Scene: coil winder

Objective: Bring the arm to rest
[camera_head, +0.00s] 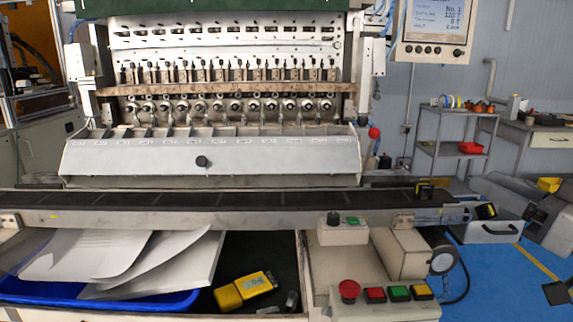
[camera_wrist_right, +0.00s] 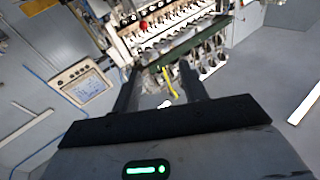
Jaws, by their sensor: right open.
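My right gripper (camera_wrist_right: 160,70) shows in the right wrist view, with its two dark fingers apart and nothing between them. Beyond the fingers, at a distance, is the coil winder, seen tilted. In the head view only a small dark part at the lower right edge, probably this gripper (camera_head: 556,292), shows above the blue floor; its fingers cannot be made out there. The coil winder (camera_head: 210,160) fills the upper middle of the head view, with a row of spindles above a sloped grey front. My left gripper is in neither view.
A dark conveyor (camera_head: 220,200) runs across the winder's front. Below it are a blue tray (camera_head: 150,299) with white sheets, a yellow object (camera_head: 245,290) and a button box (camera_head: 385,303). A grey shelf (camera_head: 452,150) stands at right. Blue floor (camera_head: 500,265) lies open there.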

